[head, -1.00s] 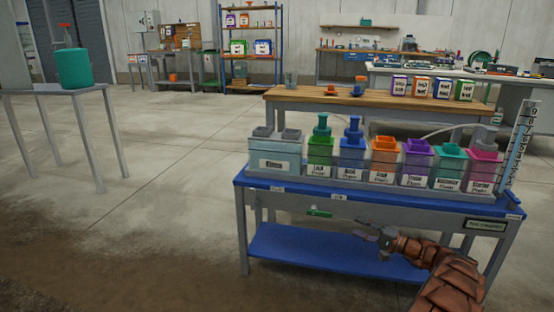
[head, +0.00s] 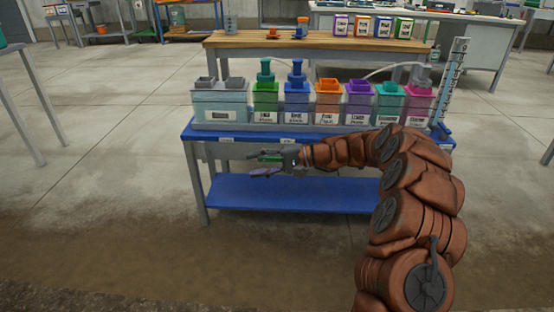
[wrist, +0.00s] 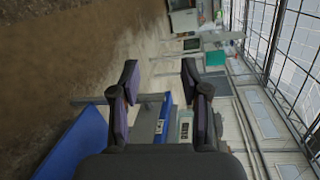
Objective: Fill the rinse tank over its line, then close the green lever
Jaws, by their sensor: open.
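A pale grey-blue tank (head: 205,106), which looks like the rinse tank, stands at the left end of the row on the blue bench. Its label is unreadable, and its water level and line cannot be made out.
Several coloured containers, such as the orange one (head: 328,104), fill the bench to the tank's right. A graduated tube (head: 452,75) stands at the right end. The blue lower shelf (head: 290,195) is empty. A wooden table (head: 240,42) stands behind. The floor left of the bench is clear.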

